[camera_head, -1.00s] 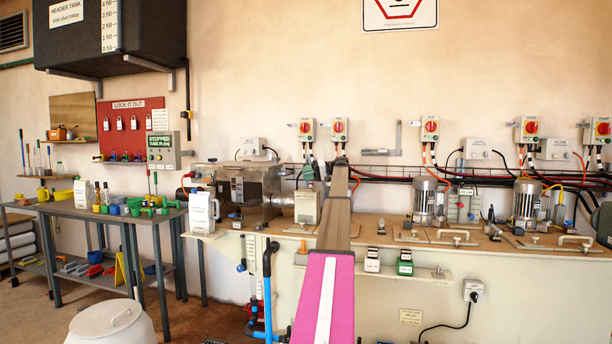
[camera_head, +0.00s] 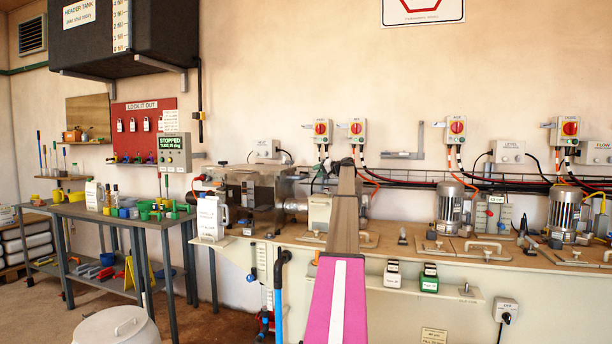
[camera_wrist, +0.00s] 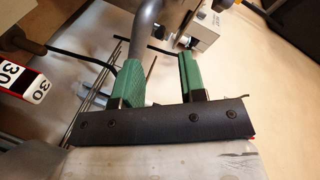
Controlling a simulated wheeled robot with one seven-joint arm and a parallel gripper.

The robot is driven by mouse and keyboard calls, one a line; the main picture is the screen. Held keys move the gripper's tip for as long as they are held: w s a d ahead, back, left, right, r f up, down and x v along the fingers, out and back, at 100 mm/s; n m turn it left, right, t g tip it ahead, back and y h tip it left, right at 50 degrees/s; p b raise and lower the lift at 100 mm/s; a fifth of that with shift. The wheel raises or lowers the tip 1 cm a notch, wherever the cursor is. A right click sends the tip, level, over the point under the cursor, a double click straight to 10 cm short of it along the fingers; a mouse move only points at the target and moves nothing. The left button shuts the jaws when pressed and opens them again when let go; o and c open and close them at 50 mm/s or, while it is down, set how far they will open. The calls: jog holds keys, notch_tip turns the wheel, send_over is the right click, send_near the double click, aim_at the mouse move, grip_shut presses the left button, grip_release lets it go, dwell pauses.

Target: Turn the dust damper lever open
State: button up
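My gripper (camera_wrist: 160,70) shows in the wrist view with two green fingers apart. A thick grey curved bar (camera_wrist: 145,38) passes beside the left finger; I cannot tell whether it touches the finger or lies between the two. A dark rod with a brown and black knob (camera_wrist: 20,40) reaches in from the left of that view. I cannot tell whether either of these is the dust damper lever. In the head view my own arm hides the gripper, and no damper lever can be made out.
A red and white scale plate marked 30 (camera_wrist: 25,82) is left of my gripper. A pale box (camera_wrist: 220,32) is near the right finger. The head view shows a long bench (camera_head: 425,262) with motors, a side table (camera_head: 130,222) and a white drum (camera_head: 115,328).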

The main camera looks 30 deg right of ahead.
jog(key=x, duration=0.8)
grip_shut()
